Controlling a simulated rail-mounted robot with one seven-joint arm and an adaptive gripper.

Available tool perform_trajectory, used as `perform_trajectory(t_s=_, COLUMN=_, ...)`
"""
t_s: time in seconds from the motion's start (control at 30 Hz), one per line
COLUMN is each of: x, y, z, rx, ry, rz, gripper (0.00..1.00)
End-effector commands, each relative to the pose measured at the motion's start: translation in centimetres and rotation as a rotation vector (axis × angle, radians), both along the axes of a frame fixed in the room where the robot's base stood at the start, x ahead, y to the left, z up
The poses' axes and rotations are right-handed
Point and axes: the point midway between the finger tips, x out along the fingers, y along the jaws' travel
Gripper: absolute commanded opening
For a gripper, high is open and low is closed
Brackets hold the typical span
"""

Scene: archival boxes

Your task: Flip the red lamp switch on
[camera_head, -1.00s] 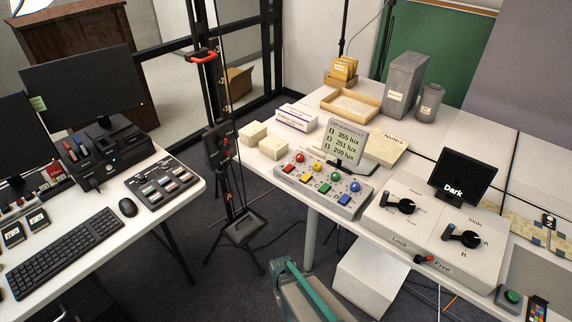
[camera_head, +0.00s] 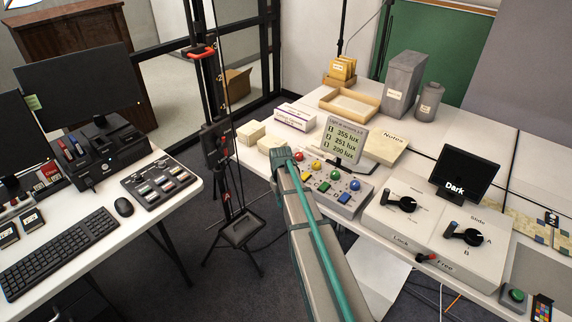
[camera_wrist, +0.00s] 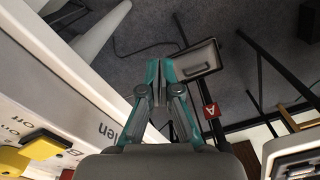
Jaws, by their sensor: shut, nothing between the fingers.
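The lamp switch panel (camera_head: 333,202) stands on the right-hand table. Its red lamp knob (camera_head: 299,156) shows just right of my arm's end, which hides the red switch in the head view. The yellow switch (camera_head: 305,177), green switch (camera_head: 324,186) and blue switch (camera_head: 344,197) are visible. In the wrist view a yellow switch (camera_wrist: 45,142) with On and Off lettering is at the lower left. My gripper (camera_wrist: 164,72) is shut and empty, beside the panel, with the floor behind it. Its fingertips are hidden in the head view.
A lux display (camera_head: 345,141) stands behind the panel, with cream boxes (camera_head: 262,137) to the left. A dial box (camera_head: 398,222) is close on the right. A black stand (camera_head: 238,228) rises in the gap between the tables.

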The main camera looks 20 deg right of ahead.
Motion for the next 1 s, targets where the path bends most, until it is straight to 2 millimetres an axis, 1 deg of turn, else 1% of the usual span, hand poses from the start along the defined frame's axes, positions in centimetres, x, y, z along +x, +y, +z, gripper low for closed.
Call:
perform_trajectory(t_s=0.03, x=2.0, y=-1.0, z=1.8, rx=-0.004, ry=-0.018, rz=0.011, gripper=0.0)
perform_trajectory(t_s=0.17, x=5.3, y=-2.9, z=6.4, rx=-0.014, ry=-0.05, rz=0.05, gripper=0.0)
perform_trajectory(t_s=0.2, x=6.2, y=-3.6, z=7.9, rx=-0.018, ry=-0.06, rz=0.065, gripper=0.0)
perform_trajectory(t_s=0.27, x=7.6, y=-4.5, z=10.2, rx=-0.023, ry=-0.071, rz=0.088, gripper=0.0)
perform_trajectory(t_s=0.3, x=8.4, y=-5.1, z=11.8, rx=-0.026, ry=-0.079, rz=0.104, gripper=0.0)
perform_trajectory(t_s=0.37, x=9.6, y=-5.8, z=14.2, rx=-0.031, ry=-0.087, rz=0.133, gripper=0.0)
perform_trajectory(t_s=0.4, x=10.3, y=-6.3, z=15.8, rx=-0.033, ry=-0.091, rz=0.153, gripper=0.0)
perform_trajectory(t_s=0.5, x=11.9, y=-7.3, z=19.4, rx=-0.037, ry=-0.092, rz=0.212, gripper=0.0)
perform_trajectory(t_s=0.6, x=13.3, y=-7.8, z=22.4, rx=-0.032, ry=-0.067, rz=0.304, gripper=0.0)
perform_trajectory(t_s=0.7, x=12.6, y=-7.6, z=21.9, rx=-0.011, ry=-0.018, rz=0.392, gripper=0.0)
perform_trajectory(t_s=0.8, x=11.9, y=-7.3, z=21.9, rx=-0.001, ry=0.002, rz=0.443, gripper=0.0)
perform_trajectory(t_s=1.0, x=11.8, y=-7.3, z=21.8, rx=0.001, ry=0.005, rz=0.469, gripper=0.0)
